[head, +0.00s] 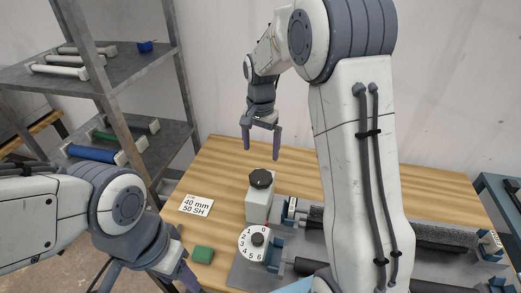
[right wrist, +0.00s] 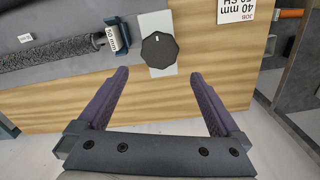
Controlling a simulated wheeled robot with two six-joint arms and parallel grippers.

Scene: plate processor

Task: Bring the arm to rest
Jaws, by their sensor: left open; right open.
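My right gripper (head: 262,152) hangs fingers-down above the back of the wooden table, left of my large white forearm. It is open and empty, with both fingertips clear of everything. In the right wrist view its two purple fingers (right wrist: 158,78) are spread apart, with the black knob (right wrist: 158,50) beyond and between them. My left gripper (head: 150,279) is low at the front left, beside the table's left edge. It is open, nothing shows between its fingers, and the bottom frame edge cuts it off.
A grey box with a black knob (head: 261,179), a numbered dial (head: 253,243), a card (head: 196,205) and a green block (head: 203,254) are on the table. Dark rollers (head: 447,236) lie on a grey plate at right. A shelf rack (head: 128,75) stands at left.

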